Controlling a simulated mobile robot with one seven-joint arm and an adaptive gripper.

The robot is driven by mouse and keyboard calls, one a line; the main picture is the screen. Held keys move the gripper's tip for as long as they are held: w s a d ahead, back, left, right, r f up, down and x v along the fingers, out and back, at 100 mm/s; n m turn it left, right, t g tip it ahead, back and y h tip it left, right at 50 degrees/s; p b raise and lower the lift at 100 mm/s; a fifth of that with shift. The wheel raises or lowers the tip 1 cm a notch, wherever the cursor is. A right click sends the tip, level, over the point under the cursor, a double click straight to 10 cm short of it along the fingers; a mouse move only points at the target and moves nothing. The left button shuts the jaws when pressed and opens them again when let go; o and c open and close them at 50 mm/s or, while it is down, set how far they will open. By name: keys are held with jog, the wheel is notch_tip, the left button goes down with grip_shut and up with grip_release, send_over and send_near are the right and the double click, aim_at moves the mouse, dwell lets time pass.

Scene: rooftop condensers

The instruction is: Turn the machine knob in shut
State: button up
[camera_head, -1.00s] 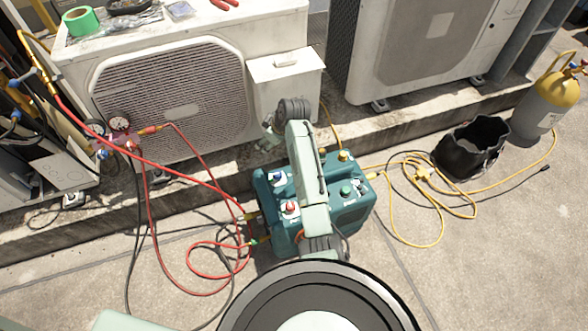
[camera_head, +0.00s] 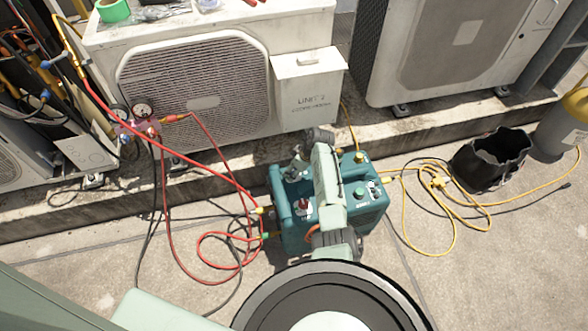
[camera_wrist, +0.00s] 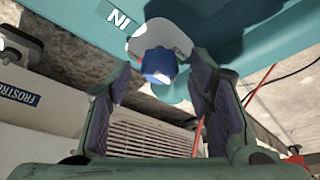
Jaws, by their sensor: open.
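The teal machine (camera_head: 288,232) stands on the ground in front of the condensers. In the wrist view, a blue knob (camera_wrist: 158,66) on a white base sits beside a label (camera_wrist: 120,18) reading "IN", seen upside down, on the teal surface. My gripper (camera_wrist: 160,82) is open, with one finger on each side of the blue knob and a gap to each. In the head view, my gripper (camera_head: 296,170) is over the machine's back left part, and the blue knob is hidden there. A red knob (camera_head: 303,207) shows in front of it.
A green knob (camera_head: 358,192) and a yellow fitting (camera_head: 360,157) are on the machine's right part. Red hoses (camera_head: 205,255) lie at left, yellow hose (camera_head: 438,185) at right. A black bucket (camera_head: 490,160) and a white condenser (camera_head: 200,90) stand behind.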

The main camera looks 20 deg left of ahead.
jog(key=shift+f, duration=0.1)
jog(key=shift+c, duration=0.2)
grip_shut()
dwell(0.5)
